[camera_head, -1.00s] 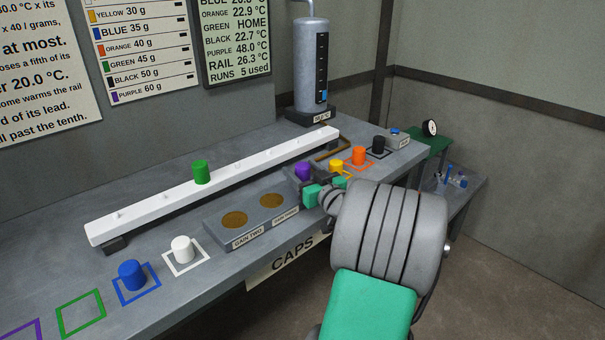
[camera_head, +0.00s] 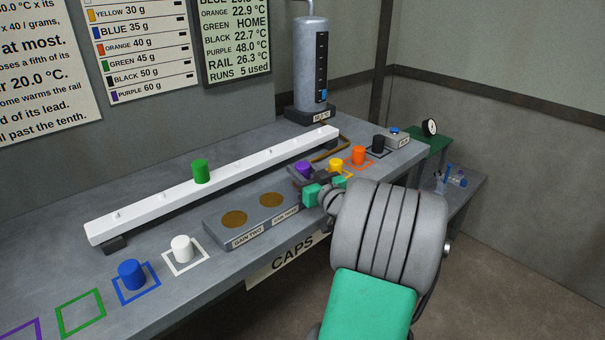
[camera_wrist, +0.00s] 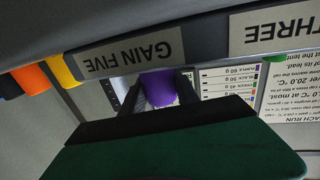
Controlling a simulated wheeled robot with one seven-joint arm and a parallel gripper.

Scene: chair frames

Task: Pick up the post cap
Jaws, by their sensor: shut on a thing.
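A purple cap (camera_head: 303,169) is at the far end of the grey gain block, near the white rail. My gripper (camera_head: 301,177) reaches it from the front, shut around it. In the wrist view, the purple cap (camera_wrist: 159,88) sits between the two dark fingers of my gripper (camera_wrist: 162,92). The fingers hide part of it, and I cannot tell whether it touches the surface below. A green cap (camera_head: 201,171) stands upright on the white rail (camera_head: 140,215).
Yellow (camera_head: 336,164), orange (camera_head: 359,155) and black (camera_head: 378,144) caps stand right of my gripper. White (camera_head: 182,249) and blue (camera_head: 132,274) caps stand front left. The gain block (camera_head: 225,222) is just left of my gripper. A grey cylinder (camera_head: 312,70) stands behind.

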